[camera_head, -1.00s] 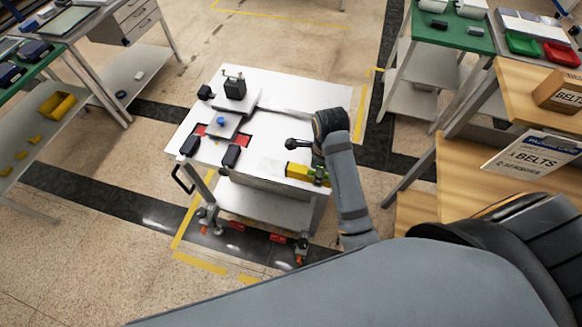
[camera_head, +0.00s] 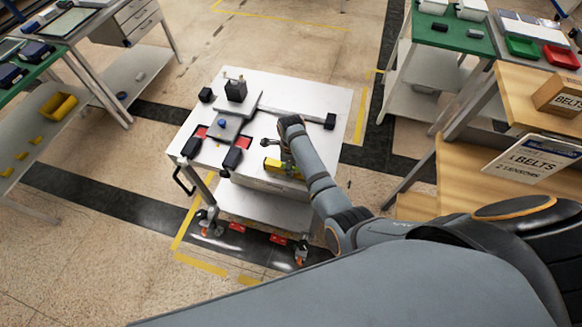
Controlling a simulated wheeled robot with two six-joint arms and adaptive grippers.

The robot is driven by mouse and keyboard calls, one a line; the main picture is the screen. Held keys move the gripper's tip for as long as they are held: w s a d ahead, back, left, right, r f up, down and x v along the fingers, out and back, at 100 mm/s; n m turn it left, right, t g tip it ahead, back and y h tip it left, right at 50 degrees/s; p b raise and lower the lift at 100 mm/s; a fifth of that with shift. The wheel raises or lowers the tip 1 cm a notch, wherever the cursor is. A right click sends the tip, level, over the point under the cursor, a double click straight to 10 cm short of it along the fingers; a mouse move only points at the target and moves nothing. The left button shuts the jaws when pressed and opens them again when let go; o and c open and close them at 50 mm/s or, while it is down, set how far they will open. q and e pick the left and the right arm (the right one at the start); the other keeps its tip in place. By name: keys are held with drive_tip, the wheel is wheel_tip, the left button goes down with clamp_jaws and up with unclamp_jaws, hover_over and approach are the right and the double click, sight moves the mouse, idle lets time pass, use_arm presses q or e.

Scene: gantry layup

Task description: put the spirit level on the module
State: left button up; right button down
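The yellow spirit level (camera_head: 272,165) is at the front right of the white cart top, and part of it is hidden behind my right wrist. My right gripper (camera_head: 288,164) is at the level and appears shut on it, though the fingers are small and partly hidden. The module (camera_head: 244,108) stands on the cart to the left of the gripper. It has grey plates, a black block (camera_head: 235,91), a small blue part (camera_head: 221,124) and red pads (camera_head: 242,142) around its lower plate. My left gripper is out of view.
Small black blocks sit on the cart top (camera_head: 318,99), one of them (camera_head: 330,121) at its right edge. A wooden shelf (camera_head: 470,170) with a belts sign stands at the right. Benches stand at the left and upper right.

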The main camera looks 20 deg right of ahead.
drive_tip(key=shift+f, duration=0.25)
drive_tip(key=c, duration=1)
unclamp_jaws()
drive_tip(key=shift+f, duration=0.15)
drive_tip(key=shift+c, duration=0.2)
wheel_tip(320, 180, up, 7)
drive_tip(key=p, duration=0.7)
wheel_tip(320, 180, up, 4)
drive_tip(key=p, duration=0.2)
drive_tip(key=shift+f+p, duration=0.25)
drive_tip(key=shift+p, duration=0.1)
drive_tip(key=shift+r+b, duration=0.25)
drive_tip(key=shift+b, duration=0.3)
drive_tip(key=shift+r, duration=0.65)
